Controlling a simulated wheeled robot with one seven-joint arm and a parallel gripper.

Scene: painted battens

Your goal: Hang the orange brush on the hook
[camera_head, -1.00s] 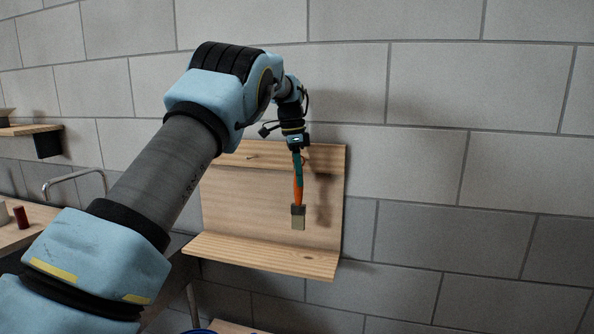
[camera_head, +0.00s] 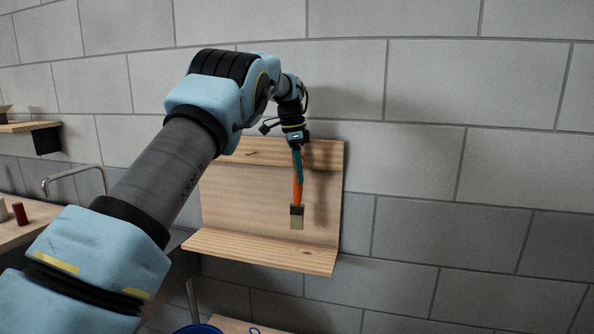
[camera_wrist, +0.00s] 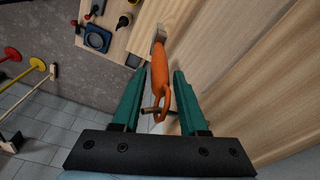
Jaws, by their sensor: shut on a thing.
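The orange brush (camera_head: 298,191) hangs bristles down from my gripper (camera_head: 297,158), in front of a wooden wall board (camera_head: 225,205). In the wrist view my gripper (camera_wrist: 157,100) has its teal fingers either side of the brush's orange handle (camera_wrist: 160,74), shut on it. The handle ends in a loop close to the camera. A short peg-like hook (camera_wrist: 150,110) shows at the loop's left side; I cannot tell whether it passes through the loop. In the head view a peg (camera_head: 251,153) sticks out of the board left of my gripper.
A wooden shelf ledge (camera_head: 262,251) juts out below the brush. A blue round thing (camera_head: 198,329) stands low at the front. A red cylinder (camera_head: 19,213) stands on a counter at the left. The wall right of the board is clear.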

